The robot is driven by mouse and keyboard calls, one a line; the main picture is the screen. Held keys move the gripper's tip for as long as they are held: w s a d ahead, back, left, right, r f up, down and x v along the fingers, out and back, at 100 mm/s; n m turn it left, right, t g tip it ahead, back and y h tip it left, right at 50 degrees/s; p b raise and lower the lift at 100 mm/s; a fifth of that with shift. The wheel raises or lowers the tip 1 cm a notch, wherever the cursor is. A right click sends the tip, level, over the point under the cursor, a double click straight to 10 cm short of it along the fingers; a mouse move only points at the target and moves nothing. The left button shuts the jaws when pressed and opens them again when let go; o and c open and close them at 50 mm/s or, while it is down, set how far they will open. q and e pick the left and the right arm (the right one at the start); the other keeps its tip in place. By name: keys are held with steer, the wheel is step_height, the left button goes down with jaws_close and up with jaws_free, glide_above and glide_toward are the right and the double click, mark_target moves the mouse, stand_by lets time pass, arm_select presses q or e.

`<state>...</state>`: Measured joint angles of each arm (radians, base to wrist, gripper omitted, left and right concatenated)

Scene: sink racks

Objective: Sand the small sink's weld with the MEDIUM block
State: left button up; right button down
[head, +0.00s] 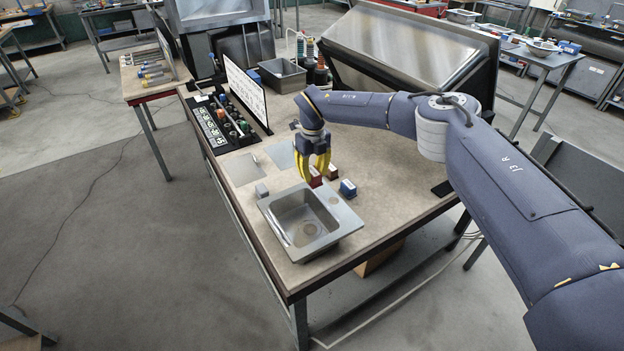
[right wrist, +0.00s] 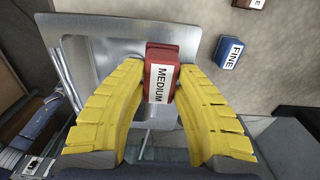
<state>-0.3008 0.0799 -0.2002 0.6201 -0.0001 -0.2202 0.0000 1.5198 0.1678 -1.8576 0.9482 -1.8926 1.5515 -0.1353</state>
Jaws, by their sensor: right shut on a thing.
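The small sink (head: 316,241) is a grey steel basin near the table's front corner in the head view. Its metal rim (right wrist: 84,32) also shows behind my fingers in the right wrist view. My right gripper (head: 316,179) has yellow fingers and is shut on the red MEDIUM block (right wrist: 160,72), its white label facing the wrist camera. The block is at the sink's back rim; I cannot tell whether it touches. The blue FINE block (right wrist: 231,53) stands apart on the table, also seen in the head view (head: 348,188). I cannot make out the weld. My left gripper is out of view.
A brown-red block (head: 332,171) stands behind the blue one, and a small grey block (head: 262,190) is left of the sink. A black tool tray (head: 219,140) and an upright white panel (head: 246,92) line the left edge. A large tilted steel sink (head: 410,50) stands at the back.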

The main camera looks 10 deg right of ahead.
steer(key=shift+r, duration=2.3)
